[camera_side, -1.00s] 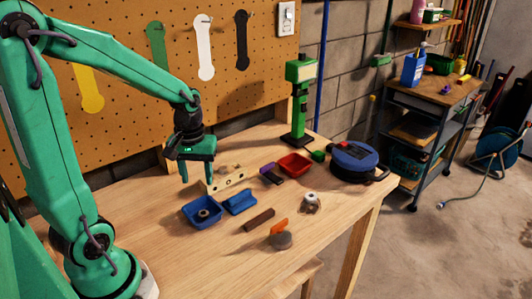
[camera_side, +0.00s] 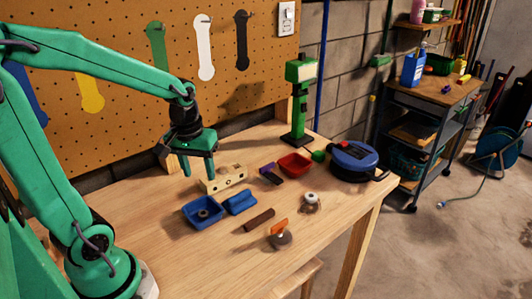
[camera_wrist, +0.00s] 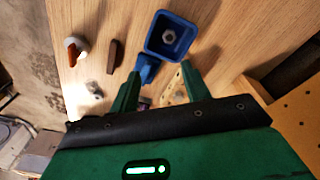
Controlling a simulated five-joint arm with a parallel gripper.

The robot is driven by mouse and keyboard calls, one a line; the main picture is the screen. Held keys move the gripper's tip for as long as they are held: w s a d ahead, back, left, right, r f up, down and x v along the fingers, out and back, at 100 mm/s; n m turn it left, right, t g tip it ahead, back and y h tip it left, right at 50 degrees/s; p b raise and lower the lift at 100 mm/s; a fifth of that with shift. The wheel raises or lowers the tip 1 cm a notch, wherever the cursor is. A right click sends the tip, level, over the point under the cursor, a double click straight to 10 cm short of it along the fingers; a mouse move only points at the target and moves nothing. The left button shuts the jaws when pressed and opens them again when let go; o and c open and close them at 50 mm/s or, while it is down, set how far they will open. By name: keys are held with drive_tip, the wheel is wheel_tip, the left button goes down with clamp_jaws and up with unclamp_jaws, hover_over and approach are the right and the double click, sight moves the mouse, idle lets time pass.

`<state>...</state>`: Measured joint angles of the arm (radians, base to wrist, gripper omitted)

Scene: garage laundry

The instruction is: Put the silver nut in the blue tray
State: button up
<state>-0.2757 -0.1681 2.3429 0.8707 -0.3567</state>
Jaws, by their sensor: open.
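The silver nut (camera_side: 203,213) lies inside the blue tray (camera_side: 190,221) on the workbench. In the wrist view the nut (camera_wrist: 169,36) also rests on the floor of the blue tray (camera_wrist: 152,46), inside its walls. My gripper (camera_side: 199,176) is open and empty, raised above the bench behind the tray and left of the pale block with holes. In the wrist view its two green fingers (camera_wrist: 160,84) stand apart with nothing held between them.
Beside the tray are a blue block (camera_side: 240,202), a pale block with holes (camera_side: 224,179) and a brown bar (camera_side: 257,220). A red tray (camera_side: 295,164), an orange-handled grey tool (camera_side: 281,239) and a blue reel (camera_side: 355,160) stand farther right.

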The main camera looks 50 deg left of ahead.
drive_tip(key=s+d+r+m+t, duration=0.4)
drive_tip(key=s+d+r+m, duration=0.1)
drive_tip(key=d+r+m, duration=0.2)
drive_tip(key=shift+s+d+r, duration=0.15)
drive_tip(key=shift+d+r, duration=0.25)
drive_tip(key=shift+r, duration=0.5)
